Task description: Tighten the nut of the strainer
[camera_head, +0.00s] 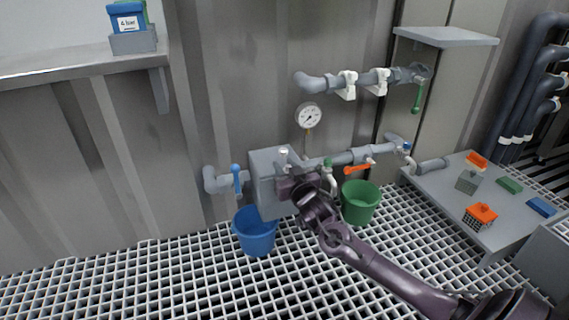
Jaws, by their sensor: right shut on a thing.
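My right gripper (293,188) is at the front of the grey box-shaped housing (262,172) in the lower pipe line on the wall. Its arm comes in from the lower right. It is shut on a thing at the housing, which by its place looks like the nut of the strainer. The gripper hides the nut and most of the strainer, so I cannot see how tight the nut is. My left gripper is not in view.
A blue-handled valve (237,179) is left of the housing and an orange lever (358,168) right of it. A gauge (309,116) is above. A blue bucket (254,238) and a green bucket (360,208) stand below. A grey table (447,196) at right holds small blocks.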

